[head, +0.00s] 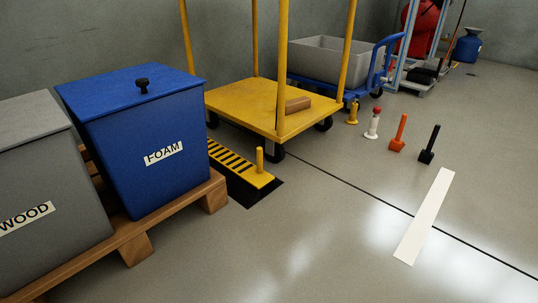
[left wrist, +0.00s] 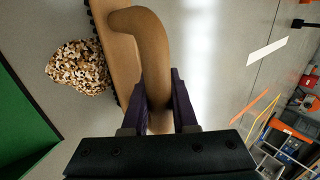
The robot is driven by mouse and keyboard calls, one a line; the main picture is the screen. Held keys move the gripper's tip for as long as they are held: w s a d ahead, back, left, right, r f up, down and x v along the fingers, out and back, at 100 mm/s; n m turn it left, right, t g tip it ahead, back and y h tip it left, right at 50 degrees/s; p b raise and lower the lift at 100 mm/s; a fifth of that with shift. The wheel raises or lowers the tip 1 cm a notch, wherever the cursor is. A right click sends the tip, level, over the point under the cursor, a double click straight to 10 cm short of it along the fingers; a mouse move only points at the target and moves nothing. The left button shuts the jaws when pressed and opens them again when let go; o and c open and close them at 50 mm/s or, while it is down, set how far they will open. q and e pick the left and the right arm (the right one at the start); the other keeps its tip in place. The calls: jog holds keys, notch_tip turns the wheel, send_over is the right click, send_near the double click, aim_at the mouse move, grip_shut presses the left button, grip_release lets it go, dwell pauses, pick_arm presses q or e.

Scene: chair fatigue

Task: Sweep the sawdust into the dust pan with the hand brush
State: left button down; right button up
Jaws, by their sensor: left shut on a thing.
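In the left wrist view my left gripper (left wrist: 160,112) is shut on the tan curved handle of the hand brush (left wrist: 148,45). Dark bristles show along the brush's left edge. The head view shows neither the brush, the sawdust nor any gripper. My right gripper is not in view.
A green surface (left wrist: 22,130) is left of the pile. In the head view, a blue FOAM bin (head: 140,140) and grey WOOD bin (head: 40,170) stand on a pallet (head: 190,205). A yellow cart (head: 255,100) stands behind. Floor at front right is mostly clear, with a white strip (head: 425,218).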

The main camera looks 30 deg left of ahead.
pick_arm(q)
jog(key=shift+s+a, duration=0.2)
jog(key=shift+s, duration=0.4)
jog(key=shift+s+a, duration=0.15)
jog(key=shift+s, duration=0.4)
jog(key=shift+s, duration=0.1)
jog(key=shift+s+a, duration=0.15)
jog(key=shift+s, duration=0.2)
jog(key=shift+s+a, duration=0.1)
jog(key=shift+s, duration=0.3)
jog(key=shift+s+a, duration=0.15)
jog(key=shift+s, duration=0.35)
jog(key=shift+s+a, duration=0.15)
jog(key=shift+s, duration=0.35)
jog(key=shift+s, duration=0.1)
